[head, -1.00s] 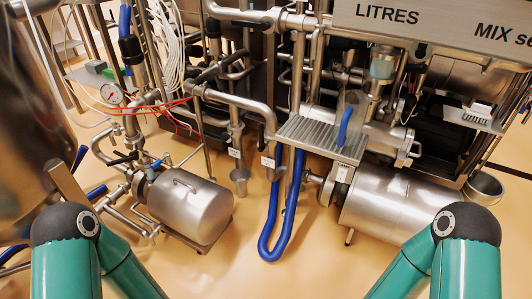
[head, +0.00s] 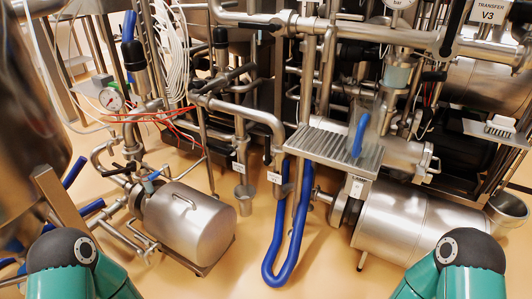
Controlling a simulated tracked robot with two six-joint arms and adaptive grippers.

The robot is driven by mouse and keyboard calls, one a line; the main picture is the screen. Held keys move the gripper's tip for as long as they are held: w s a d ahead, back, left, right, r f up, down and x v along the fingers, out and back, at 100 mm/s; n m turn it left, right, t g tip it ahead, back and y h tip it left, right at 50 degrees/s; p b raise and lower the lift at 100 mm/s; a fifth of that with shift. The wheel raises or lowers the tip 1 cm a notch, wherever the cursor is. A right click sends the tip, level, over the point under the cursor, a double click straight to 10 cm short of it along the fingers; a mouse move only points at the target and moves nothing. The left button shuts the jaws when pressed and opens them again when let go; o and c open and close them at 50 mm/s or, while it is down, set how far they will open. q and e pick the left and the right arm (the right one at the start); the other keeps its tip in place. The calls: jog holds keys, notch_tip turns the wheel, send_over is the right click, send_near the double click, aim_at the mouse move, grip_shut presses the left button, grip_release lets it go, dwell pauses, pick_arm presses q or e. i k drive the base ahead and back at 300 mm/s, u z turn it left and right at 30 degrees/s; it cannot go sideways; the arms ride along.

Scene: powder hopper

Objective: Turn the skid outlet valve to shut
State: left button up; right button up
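I cannot tell for sure which fitting is the skid outlet valve. Small white tags hang on the pipework in the middle, one by a vertical pipe (head: 238,168) and another beside it (head: 275,177); their text is too small to read. A blue lever (head: 153,176) and a black lever (head: 122,168) sit on pipework by the left steel pump (head: 190,222). A sign reading TRANSFER V3 (head: 492,11) hangs at the top right. Only teal links of my two arms show at the bottom corners; both grippers are out of view.
A blue hose (head: 274,268) loops down to the floor in the middle. A ribbed steel step (head: 335,147) with a blue-handled item (head: 359,134) stands right of it. A steel motor (head: 415,228) lies at the right. Bare floor (head: 235,270) shows between pump and hose.

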aim_at(268, 161)
jog(key=z, duration=0.05)
jog(key=k, duration=0.4)
jog(key=u, duration=0.65)
jog(key=i, duration=1.6)
jog(key=z, duration=0.45)
